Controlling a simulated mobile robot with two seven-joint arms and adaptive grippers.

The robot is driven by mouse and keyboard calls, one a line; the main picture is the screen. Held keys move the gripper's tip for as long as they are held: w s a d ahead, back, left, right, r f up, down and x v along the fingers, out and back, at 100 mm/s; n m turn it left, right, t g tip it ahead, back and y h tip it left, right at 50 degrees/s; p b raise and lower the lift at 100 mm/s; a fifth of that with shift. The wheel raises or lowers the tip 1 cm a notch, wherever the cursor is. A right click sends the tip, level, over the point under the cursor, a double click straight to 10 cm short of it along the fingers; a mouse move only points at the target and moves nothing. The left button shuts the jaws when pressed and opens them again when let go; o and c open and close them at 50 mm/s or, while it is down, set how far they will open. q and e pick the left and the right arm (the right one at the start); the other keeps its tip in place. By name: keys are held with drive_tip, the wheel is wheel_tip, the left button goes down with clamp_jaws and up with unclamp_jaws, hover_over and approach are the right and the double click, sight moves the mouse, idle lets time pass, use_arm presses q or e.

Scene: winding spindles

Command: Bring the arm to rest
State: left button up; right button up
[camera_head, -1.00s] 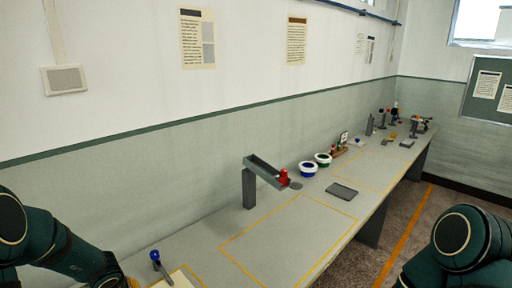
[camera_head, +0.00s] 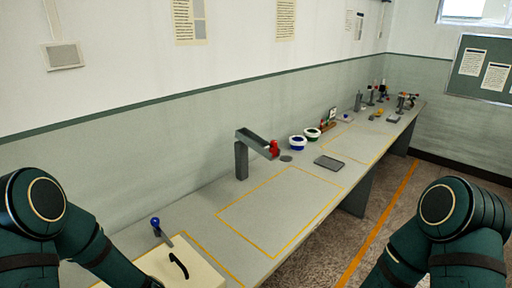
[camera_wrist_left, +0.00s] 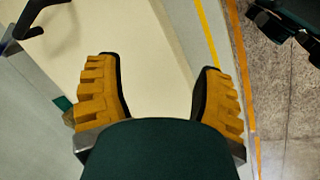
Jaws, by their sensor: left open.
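My left arm (camera_head: 75,235) comes in from the left in the head view, and its gripper is hidden below the picture's lower edge. In the left wrist view my left gripper (camera_wrist_left: 155,95) has its two yellow ribbed fingers wide apart with nothing between them. A cream panel or box top (camera_wrist_left: 150,45) shows beyond the fingers.
A blue-knobbed lever (camera_head: 156,223) stands beside the cream box. The yellow-outlined area (camera_head: 280,212) is clear.

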use_arm(q)
drive_tip(key=s+d+f+m+g+h, duration=0.1)
drive_tip(key=s+d+m+h, duration=0.1)
drive_tip(key=s+d+m, duration=0.45)
drive_tip(key=s+d+f+m+h, duration=0.1)
drive_tip(key=s+d+m+h, duration=0.15)
drive_tip(key=d+m, duration=0.75)
wheel_tip(320, 180, down, 11)
drive_tip(key=a+m+b, duration=0.1)
drive_tip(key=b, duration=0.9)
drive_tip(key=shift+s+a+m, duration=0.15)
drive_tip(key=shift+a+m, duration=0.05)
drive_tip(key=shift+m, duration=0.15)
